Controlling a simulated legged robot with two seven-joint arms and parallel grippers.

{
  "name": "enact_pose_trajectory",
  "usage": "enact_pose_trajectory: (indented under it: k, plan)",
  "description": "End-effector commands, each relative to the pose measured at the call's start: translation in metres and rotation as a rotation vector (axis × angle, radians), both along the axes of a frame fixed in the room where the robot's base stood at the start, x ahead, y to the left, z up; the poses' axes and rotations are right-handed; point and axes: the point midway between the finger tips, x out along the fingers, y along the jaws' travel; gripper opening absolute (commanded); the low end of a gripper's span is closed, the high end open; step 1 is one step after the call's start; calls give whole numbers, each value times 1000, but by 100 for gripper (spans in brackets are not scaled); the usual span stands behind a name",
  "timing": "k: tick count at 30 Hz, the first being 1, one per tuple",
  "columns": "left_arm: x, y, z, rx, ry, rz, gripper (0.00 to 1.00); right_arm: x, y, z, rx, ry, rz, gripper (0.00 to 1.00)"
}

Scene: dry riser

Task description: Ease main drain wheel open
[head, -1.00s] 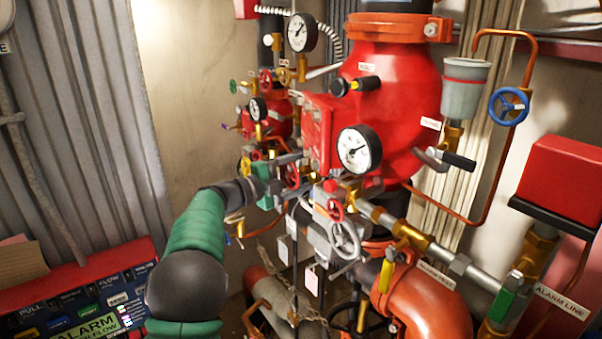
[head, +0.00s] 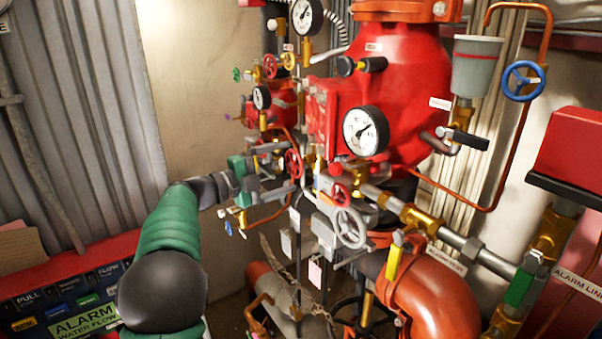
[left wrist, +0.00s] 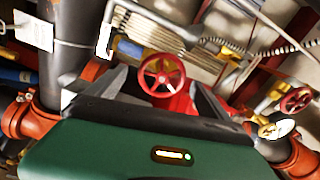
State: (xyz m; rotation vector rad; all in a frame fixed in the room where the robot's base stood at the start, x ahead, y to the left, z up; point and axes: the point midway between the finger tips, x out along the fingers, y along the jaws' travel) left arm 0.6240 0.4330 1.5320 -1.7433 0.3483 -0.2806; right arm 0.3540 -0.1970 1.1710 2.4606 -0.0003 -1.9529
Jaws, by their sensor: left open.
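My left gripper (head: 290,168) reaches in from the left with its two grey fingers apart and empty. A red handwheel (head: 293,163) shows at its fingertips in the head view. In the left wrist view a red spoked wheel (left wrist: 162,75) appears between the open fingers, ahead of the green gripper body (left wrist: 150,150); I see no contact. A smaller red wheel (head: 341,195) and a larger grey handwheel (head: 350,228) sit on the valve trim to the right. No readable label shows which wheel is the main drain. My right gripper is not in view.
Gauges (head: 366,131), the red riser body (head: 400,95) and a brass-fitted pipe (head: 420,218) crowd the right. An orange pipe elbow (head: 435,295) is below. A red alarm panel (head: 75,255) stands at lower left. The bare wall behind the arm is clear.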

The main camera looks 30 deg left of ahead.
Motion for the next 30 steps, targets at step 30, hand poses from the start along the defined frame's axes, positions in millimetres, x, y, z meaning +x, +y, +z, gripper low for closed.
enact_pose_trajectory:
  k: [30]
  plan:
    - [-33,29,-43,-326,-34,254,91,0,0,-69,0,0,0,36]
